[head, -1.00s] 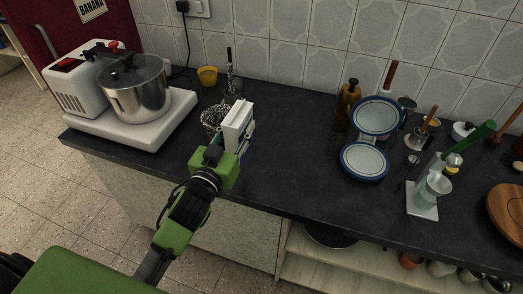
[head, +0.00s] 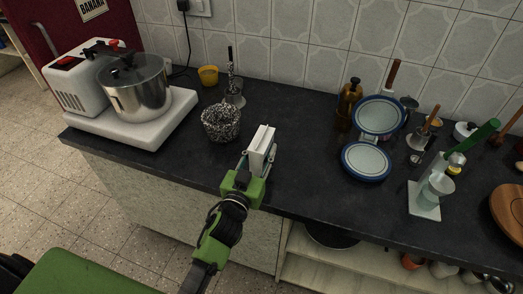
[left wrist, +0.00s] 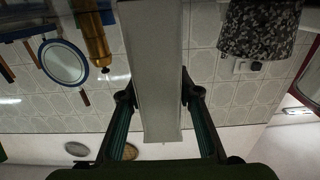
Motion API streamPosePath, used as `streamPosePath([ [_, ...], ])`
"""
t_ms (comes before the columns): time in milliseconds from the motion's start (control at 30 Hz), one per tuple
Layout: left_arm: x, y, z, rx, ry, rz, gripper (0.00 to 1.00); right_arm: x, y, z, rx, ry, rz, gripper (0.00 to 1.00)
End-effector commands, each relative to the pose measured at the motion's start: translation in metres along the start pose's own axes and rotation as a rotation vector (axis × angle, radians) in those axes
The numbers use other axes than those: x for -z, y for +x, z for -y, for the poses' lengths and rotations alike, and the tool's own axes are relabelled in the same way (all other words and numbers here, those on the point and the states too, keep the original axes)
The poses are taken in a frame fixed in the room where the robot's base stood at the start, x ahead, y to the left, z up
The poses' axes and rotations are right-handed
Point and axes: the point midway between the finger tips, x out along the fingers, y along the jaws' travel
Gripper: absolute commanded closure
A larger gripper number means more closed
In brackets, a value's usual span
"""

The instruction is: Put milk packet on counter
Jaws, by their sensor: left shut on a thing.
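The milk packet (head: 260,145) is a white upright carton in the head view, over the front part of the dark counter (head: 300,115). My left gripper (head: 258,161) is shut on it, with a finger on either side. In the left wrist view the packet (left wrist: 157,75) is a long pale block between the two fingers of the left gripper (left wrist: 157,92). Whether its base touches the counter top cannot be told. My right gripper is not in view.
A speckled basket (head: 221,124) stands just left of the packet. A steel pot (head: 137,92) on a white appliance is at the left. The counter between basket and plates is mostly clear.

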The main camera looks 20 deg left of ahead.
Motion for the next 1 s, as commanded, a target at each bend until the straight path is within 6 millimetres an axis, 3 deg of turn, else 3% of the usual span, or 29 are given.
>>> streamPosePath([
  [133, -0.001, 0.001, 0.000, -0.001, 0.000, -0.005, 1.00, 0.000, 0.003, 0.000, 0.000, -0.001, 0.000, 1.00],
  [167, -0.003, 0.000, 0.000, 0.000, 0.000, 0.000, 0.66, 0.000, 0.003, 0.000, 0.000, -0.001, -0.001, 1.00],
  [200, -0.002, 0.000, 0.000, 0.000, 0.000, 0.000, 0.56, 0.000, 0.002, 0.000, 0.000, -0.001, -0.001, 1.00],
  [233, -0.002, 0.000, 0.000, 0.000, 0.000, 0.000, 0.52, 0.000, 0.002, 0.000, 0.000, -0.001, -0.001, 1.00],
  [633, 0.002, 0.000, 0.000, 0.000, 0.001, 0.000, 0.52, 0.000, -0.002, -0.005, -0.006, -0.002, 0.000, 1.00],
  [767, -0.002, -0.015, 0.000, 0.000, -0.001, 0.003, 0.52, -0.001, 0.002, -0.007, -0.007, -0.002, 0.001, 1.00],
  [1000, -0.003, -0.062, 0.001, 0.002, -0.002, 0.004, 0.52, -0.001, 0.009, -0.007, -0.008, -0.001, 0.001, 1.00],
])
